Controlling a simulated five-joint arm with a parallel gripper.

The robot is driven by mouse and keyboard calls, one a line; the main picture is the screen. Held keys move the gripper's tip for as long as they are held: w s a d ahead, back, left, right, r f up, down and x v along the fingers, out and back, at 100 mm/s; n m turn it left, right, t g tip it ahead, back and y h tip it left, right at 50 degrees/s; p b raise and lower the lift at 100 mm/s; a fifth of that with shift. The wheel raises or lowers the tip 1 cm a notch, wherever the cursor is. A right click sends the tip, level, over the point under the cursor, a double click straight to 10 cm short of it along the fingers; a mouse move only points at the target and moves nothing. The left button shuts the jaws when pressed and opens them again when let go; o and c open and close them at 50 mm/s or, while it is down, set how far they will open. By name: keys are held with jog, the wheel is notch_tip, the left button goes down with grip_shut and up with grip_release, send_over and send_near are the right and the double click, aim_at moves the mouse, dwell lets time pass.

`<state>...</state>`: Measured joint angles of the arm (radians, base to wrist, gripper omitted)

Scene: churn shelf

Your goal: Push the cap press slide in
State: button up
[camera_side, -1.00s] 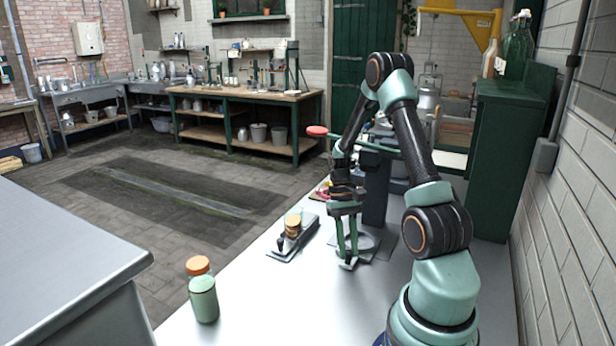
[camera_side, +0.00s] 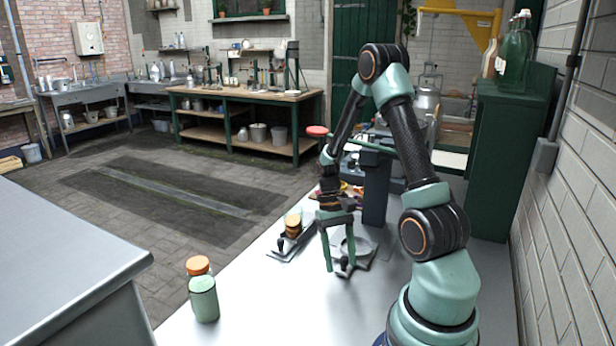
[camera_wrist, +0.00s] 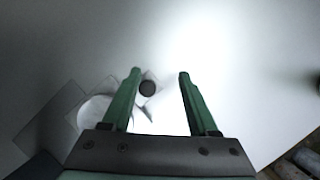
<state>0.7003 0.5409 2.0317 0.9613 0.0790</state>
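The cap press has a dark upright column (camera_side: 376,190) and a green lever ending in a red knob (camera_side: 317,131). Its slide (camera_side: 362,250), a grey plate with a round ring, lies at the column's foot, drawn out toward the front. A small dark knob (camera_side: 343,263) is at the slide's front end. My gripper (camera_side: 338,268) is pointed down at this knob, fingers apart. In the wrist view, the slide's knob (camera_wrist: 147,88) shows between the open fingers of my gripper (camera_wrist: 160,74), nearer the left finger. Whether a finger touches it I cannot tell.
A jar of pale green content with an orange cap (camera_side: 203,290) stands at the table's front left. A small grey holder (camera_side: 284,252) with orange caps (camera_side: 293,222) lies left of my gripper.

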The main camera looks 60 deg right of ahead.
jog(key=a, duration=0.3)
jog(key=shift+a, duration=0.15)
jog(key=v, duration=1.2)
jog(key=w+a+r+n+t+h, duration=0.1)
jog(key=a+r+n+t, duration=0.2)
jog(key=a, duration=0.5)
jog(key=w+a+r+n+t+h, duration=0.1)
jog(key=a+r+n+t+h, duration=0.1)
jog(key=a+r+n+t, duration=0.2)
jog(key=shift+w+a+r+n+t, duration=0.35)
jog(key=shift+a+r, duration=1)
jog(key=shift+a, duration=0.6)
jog(key=s+d+f+m+g+y, duration=0.15)
jog(key=d+f+m+g, duration=0.3)
jog(key=d, duration=0.45)
jog(key=s+d+f+m+g+y, duration=0.1)
jog(key=s+d+f+m+g, duration=0.15)
jog(key=d+f, duration=0.4)
jog(key=shift+m+g, duration=0.25)
jog(key=shift+g, duration=0.1)
jog(key=x, duration=1)
jog(key=shift+w+d+f, duration=0.2)
jog(key=shift+w+d, duration=0.1)
jog(key=shift+d, duration=0.05)
